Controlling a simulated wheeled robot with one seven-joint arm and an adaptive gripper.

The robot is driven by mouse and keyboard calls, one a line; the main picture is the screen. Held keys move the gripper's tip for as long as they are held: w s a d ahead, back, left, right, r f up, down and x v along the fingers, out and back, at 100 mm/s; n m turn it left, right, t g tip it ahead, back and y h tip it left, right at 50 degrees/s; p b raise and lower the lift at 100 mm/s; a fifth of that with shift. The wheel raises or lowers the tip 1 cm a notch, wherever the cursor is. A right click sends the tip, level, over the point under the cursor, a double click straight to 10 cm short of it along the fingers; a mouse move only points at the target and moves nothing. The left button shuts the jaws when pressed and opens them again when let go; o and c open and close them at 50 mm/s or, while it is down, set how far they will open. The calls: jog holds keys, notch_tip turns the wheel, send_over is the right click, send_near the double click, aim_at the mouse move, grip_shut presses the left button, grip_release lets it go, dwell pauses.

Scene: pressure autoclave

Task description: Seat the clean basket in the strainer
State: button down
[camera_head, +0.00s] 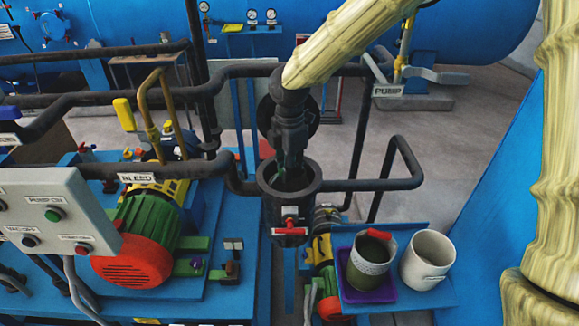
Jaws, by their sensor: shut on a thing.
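The strainer (268,207) is a dark upright pot with its top open. A round dark lid (267,118) stands up behind it. My gripper (290,172) points straight down into the strainer's mouth, with its fingertips at about rim level or just inside. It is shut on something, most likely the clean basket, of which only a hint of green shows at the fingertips. The basket's body is hidden by the gripper and the strainer wall, so I cannot tell how deep it sits. Another basket (367,268), mesh-sided with a red handle, stands on the blue side shelf.
A purple tray (358,296) lies under the red-handled basket, beside a labelled cream bucket (425,262). A red-handled valve (291,229) fronts the strainer. Dark pipes (365,185) flank it. A red-and-green pump motor (140,240) and grey control box (60,222) stand left.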

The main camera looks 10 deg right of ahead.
jog(key=shift+f, duration=0.35)
jog(key=c, duration=1.4)
grip_release()
notch_tip(320, 180, up, 12)
jog(key=shift+r, duration=0.1)
